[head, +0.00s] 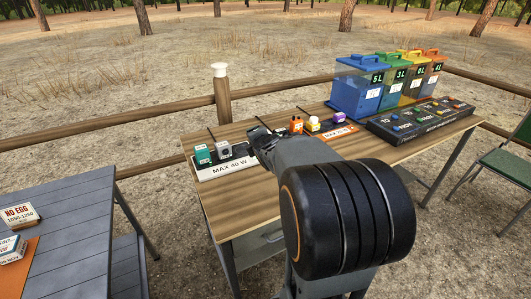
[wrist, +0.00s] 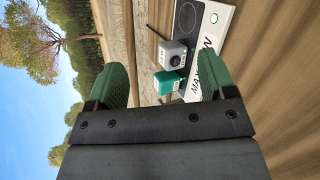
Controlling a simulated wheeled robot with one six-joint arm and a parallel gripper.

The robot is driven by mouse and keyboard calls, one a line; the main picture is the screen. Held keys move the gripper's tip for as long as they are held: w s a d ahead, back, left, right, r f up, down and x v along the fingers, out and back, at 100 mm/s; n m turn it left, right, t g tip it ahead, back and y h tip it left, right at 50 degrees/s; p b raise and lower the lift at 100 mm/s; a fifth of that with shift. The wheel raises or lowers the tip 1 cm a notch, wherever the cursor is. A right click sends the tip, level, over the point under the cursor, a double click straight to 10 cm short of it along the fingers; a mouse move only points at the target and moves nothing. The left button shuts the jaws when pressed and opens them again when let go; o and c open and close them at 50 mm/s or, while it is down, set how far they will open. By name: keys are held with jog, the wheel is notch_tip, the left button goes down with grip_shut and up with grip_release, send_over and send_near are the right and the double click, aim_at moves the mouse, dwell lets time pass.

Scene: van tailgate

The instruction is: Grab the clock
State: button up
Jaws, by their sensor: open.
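No object is clearly readable as a clock. A small grey cube (head: 223,149) with a dark round face is a possible one, standing on the "MAX 40 W" pad (head: 225,168). A teal box (head: 203,154) with a pale face stands just left of it. In the wrist view the grey cube (wrist: 173,54) and the teal box (wrist: 167,83) appear beyond the fingers, near the pad (wrist: 212,50). My gripper (wrist: 162,65) is open, with nothing held between its green fingers. In the head view it is over the table, right of the cube, partly hidden by my arm.
Orange (head: 296,124), yellow-white (head: 313,124) and purple (head: 339,118) items stand right of my gripper on the wooden table (head: 240,215). Coloured bins (head: 358,92) and a black panel (head: 420,120) are farther right. A grey table (head: 70,220) with boxes is at left.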

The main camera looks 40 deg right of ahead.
jog(key=w+d+f+n+t+b, duration=0.1)
jog(key=d+f+n+b, duration=0.1)
jog(key=n, duration=0.3)
jog(key=w+d+f+n+t+y+b, duration=0.1)
jog(key=d+f+n+t+b, duration=0.1)
jog(key=d+f+n, duration=0.1)
jog(key=d+f+n+t+b, duration=0.2)
jog(key=d+f+n, duration=0.1)
jog(key=d+n, duration=0.2)
jog(key=shift+w+f+n+y, duration=0.3)
jog(key=shift+w+n+y, duration=0.1)
jog(key=shift+n, duration=0.5)
jog(key=shift+d+f+n+y+b, duration=0.3)
jog(key=shift+n+b, duration=0.1)
jog(key=shift+n, duration=0.2)
jog(key=shift+w+d+f+n+t, duration=0.1)
jog(key=shift+d+n+t, duration=0.05)
jog(key=shift+n+t, duration=0.2)
jog(key=shift+n, duration=0.25)
jog(key=w, duration=0.4)
jog(key=w+d, duration=0.1)
jog(key=w, duration=0.8)
jog(key=shift+w+d+p, duration=0.15)
jog(key=shift+d+p, duration=0.15)
jog(key=shift+p, duration=0.05)
jog(key=c, duration=0.7)
jog(key=shift+c, duration=0.2)
